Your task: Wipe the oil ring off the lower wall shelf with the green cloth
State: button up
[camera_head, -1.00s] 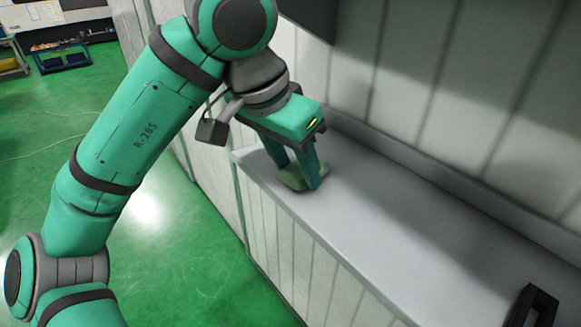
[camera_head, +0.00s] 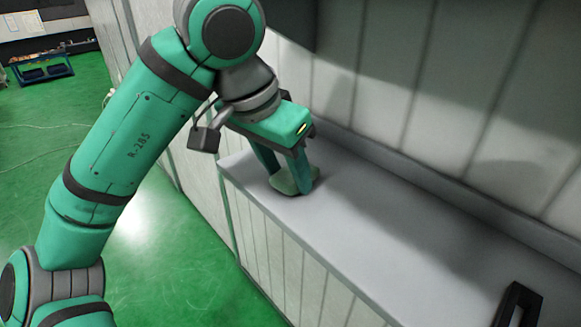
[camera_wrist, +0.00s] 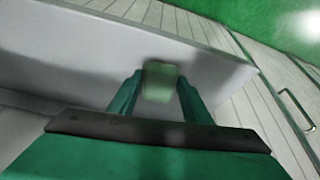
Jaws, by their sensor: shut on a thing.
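My gripper (camera_head: 292,178) is shut on the green cloth (camera_head: 283,182), a small pale green pad held between its fingertips. The cloth is down at the surface of the grey shelf (camera_head: 385,235), near its left end, and appears to touch it. In the wrist view the cloth (camera_wrist: 159,82) shows between the two green fingers, over the grey shelf top (camera_wrist: 75,55). I see no oil ring on the visible shelf surface; the part under the cloth and gripper is hidden.
A black handle-like object (camera_head: 518,304) is on the shelf at the lower right. A panelled wall (camera_head: 470,120) rises behind the shelf, and a dark box-like edge (camera_head: 300,22) hangs above. The shelf between gripper and black object is clear. Green floor (camera_head: 190,260) lies to the left.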

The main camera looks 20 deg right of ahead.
jog(key=shift+s+a, duration=0.3)
jog(key=shift+a, duration=0.55)
jog(key=shift+r, duration=0.2)
jog(key=shift+r, duration=2.9)
jog(key=shift+r, duration=0.1)
jog(key=shift+r, duration=1.35)
